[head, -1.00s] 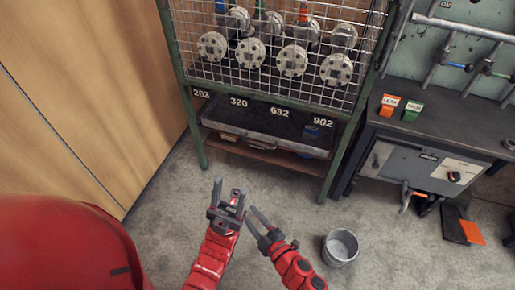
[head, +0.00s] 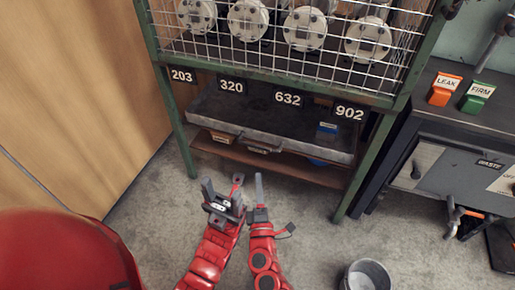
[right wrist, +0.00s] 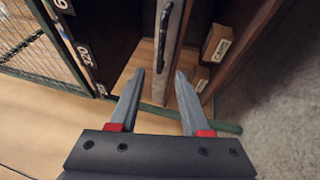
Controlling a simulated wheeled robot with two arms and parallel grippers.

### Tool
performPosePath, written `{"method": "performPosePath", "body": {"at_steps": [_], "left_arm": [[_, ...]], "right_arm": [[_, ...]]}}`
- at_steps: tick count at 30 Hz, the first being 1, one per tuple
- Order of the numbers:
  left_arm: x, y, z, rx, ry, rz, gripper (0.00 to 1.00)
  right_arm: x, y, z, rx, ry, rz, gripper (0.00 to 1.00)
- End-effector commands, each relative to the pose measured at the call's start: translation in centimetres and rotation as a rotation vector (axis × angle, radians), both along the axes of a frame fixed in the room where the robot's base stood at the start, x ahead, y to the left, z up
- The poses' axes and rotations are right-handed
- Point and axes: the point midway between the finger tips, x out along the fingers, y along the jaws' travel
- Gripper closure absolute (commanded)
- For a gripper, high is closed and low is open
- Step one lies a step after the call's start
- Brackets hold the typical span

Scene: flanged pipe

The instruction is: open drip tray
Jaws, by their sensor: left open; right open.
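The drip tray (head: 313,149) is a wide, shallow grey metal tray under the mesh cage, above a brown lower shelf. Its front, with a dark handle, shows turned on end in the right wrist view (right wrist: 172,62). A small blue item (head: 327,129) shows at its right end. My left gripper (head: 223,188) is open and empty, in front of and below the tray. My right gripper (head: 260,190) is beside it, seen nearly edge-on. In the right wrist view its fingers (right wrist: 160,88) are apart and empty, with the tray front ahead of them.
The green cage frame (head: 357,175) has legs on both sides of the tray. Labels 203, 320, 632 and 902 hang above it. Small boxes (right wrist: 216,43) sit on the lower shelf (head: 290,172). A grey bucket (head: 368,275) stands at front right; a dark cabinet (head: 450,165) is at right.

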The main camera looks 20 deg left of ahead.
Motion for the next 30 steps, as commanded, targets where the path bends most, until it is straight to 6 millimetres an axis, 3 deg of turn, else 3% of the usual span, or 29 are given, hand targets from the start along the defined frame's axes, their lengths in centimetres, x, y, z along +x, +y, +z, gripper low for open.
{"method": "performPosePath", "body": {"at_steps": [6,13,21,30], "left_arm": [[-3.2,1.7,3.7,-0.129,-0.232,-0.069,0.5],[-7.4,4.2,6.2,-0.279,-0.484,-0.166,0.5],[-12.2,7.9,6.3,-0.452,-0.767,-0.307,0.5],[-14.3,10.2,5.4,-0.551,-0.923,-0.399,0.5]], "right_arm": [[4.1,1.5,0.6,0.002,-0.001,-0.004,0.53],[7.6,2.8,1.3,0.002,-0.001,-0.003,0.53],[10.7,4.1,1.8,0.0,0.002,0.0,0.53],[12.3,4.6,2.3,-0.001,0.002,-0.002,0.53]]}}
